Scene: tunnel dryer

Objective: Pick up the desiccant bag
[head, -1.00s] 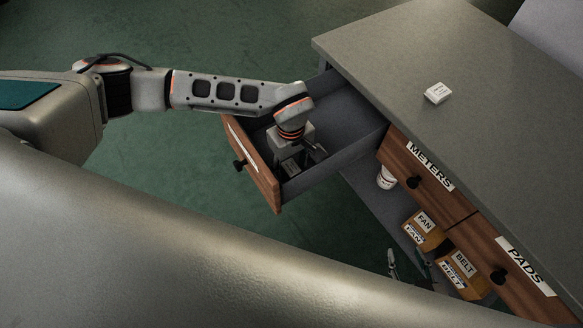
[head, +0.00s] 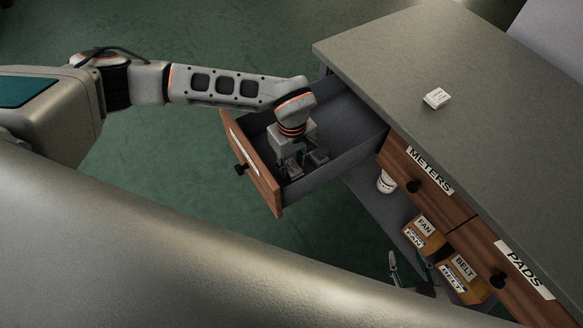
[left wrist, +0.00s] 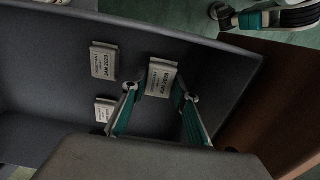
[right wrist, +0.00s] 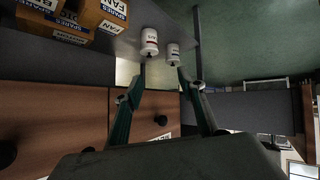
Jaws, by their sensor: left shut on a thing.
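Several small pale, labelled desiccant bags lie in the open drawer (head: 345,128). In the left wrist view, one desiccant bag (left wrist: 160,78) is between the fingers of my left gripper (left wrist: 160,92). Two others, an upper bag (left wrist: 103,61) and a lower bag (left wrist: 104,111), lie to its left, apart from the fingers. In the head view, my left gripper (head: 302,160) reaches down inside the drawer and is shut on that bag; its body partly hides the bag. My right gripper (right wrist: 163,75) is open and empty, beside the cabinet front.
A small white labelled packet (head: 437,99) lies on the grey countertop (head: 450,50), which is otherwise clear. The METERS drawer (head: 425,178) and PADS drawer (head: 510,265) are closed. Below, a shelf holds FAN (head: 424,232) and BELT (head: 463,280) boxes and a white tub (head: 386,181). Drawer walls surround my left gripper.

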